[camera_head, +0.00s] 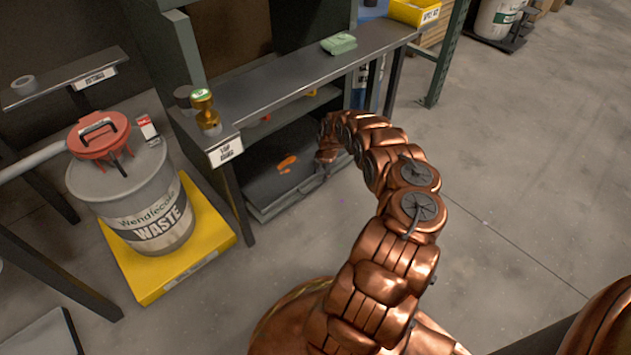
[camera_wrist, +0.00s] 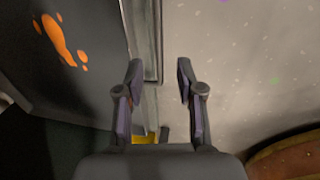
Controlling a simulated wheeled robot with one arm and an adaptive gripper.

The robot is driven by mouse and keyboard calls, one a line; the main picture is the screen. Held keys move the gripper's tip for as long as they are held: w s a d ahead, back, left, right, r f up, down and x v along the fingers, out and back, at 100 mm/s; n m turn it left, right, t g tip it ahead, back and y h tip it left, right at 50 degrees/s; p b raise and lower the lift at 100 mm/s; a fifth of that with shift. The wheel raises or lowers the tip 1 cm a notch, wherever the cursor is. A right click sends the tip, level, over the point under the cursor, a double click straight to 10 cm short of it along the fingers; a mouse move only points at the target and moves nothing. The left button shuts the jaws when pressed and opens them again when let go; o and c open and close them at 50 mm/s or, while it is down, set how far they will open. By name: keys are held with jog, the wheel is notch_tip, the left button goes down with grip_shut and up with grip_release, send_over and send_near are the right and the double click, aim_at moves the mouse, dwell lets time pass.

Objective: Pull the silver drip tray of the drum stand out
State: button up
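The drip tray (camera_head: 268,207) sits low under the dark bench, with a silver-grey front edge and a dark surface marked with orange spills. In the wrist view its pale metal edge (camera_wrist: 153,35) runs down the picture, with the dark, orange-stained surface to its left. My gripper (camera_wrist: 160,72) is open, its two fingers apart. The tray edge shows between the fingers, nearer the left one. I cannot tell whether they touch. In the head view my gripper (camera_head: 322,170) is at the tray's right front part, partly hidden by my arm.
A grey waste drum (camera_head: 150,212) with a red lid stands on a yellow platform (camera_head: 150,280) left of the tray. A dark bench leg (camera_head: 238,205) stands at the tray's left front. A gold can (camera_head: 205,108) sits on the bench. The concrete floor (camera_head: 530,190) to the right is clear.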

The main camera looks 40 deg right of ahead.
aim_at(318, 184)
jog(key=shift+w+a+f+b, duration=0.1)
jog(key=shift+w+f+b, duration=0.25)
jog(key=shift+f, duration=0.7)
jog(key=shift+w+a+f+b, duration=0.15)
jog(key=shift+f+b, duration=0.35)
jog(key=shift+f, duration=0.6)
jog(key=shift+w+f+b, duration=0.25)
jog(key=shift+f+b, duration=0.15)
jog(key=shift+f, duration=0.65)
jog(key=shift+c, duration=0.3)
grip_shut()
